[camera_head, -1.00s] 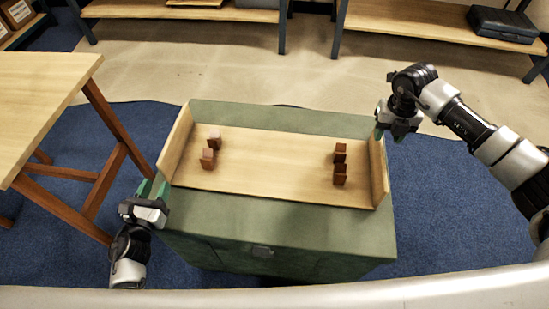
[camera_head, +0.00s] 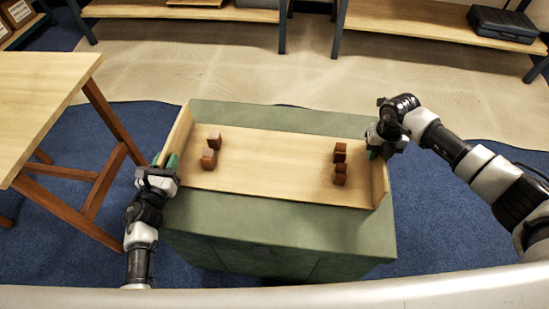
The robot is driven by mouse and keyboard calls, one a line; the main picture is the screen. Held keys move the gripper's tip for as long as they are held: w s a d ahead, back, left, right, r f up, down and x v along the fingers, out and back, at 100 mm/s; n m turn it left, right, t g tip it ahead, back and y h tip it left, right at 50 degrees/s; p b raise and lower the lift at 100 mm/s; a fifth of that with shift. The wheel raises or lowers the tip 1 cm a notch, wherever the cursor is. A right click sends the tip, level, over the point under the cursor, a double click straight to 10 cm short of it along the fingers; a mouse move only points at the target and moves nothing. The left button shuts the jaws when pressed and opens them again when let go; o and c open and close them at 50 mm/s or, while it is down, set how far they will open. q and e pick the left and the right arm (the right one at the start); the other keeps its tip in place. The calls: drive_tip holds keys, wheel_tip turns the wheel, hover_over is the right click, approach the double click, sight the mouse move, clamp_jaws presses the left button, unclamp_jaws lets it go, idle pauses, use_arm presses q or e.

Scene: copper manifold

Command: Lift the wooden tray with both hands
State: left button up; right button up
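The wooden tray (camera_head: 265,165) is light wood with upright end walls and lies level on the green cabinet. My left gripper (camera_head: 164,162) is at the near end of the tray's left wall. Its green fingertips are apart, one on each side of the wall. My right gripper (camera_head: 374,153) is at the far end of the right wall. One green fingertip shows on the inner side; the other finger is hidden, so its opening is unclear.
The green cabinet (camera_head: 270,222) has bare top in front of and behind the tray. A wooden table (camera_head: 40,95) stands close at the left. Shelves (camera_head: 430,20) with a dark case (camera_head: 503,24) stand at the back. Blue carpet (camera_head: 455,235) is free at the right.

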use_arm(q)
clamp_jaws()
use_arm(e)
clamp_jaws()
drive_tip(key=shift+w+r, duration=0.1)
idle(0.8)
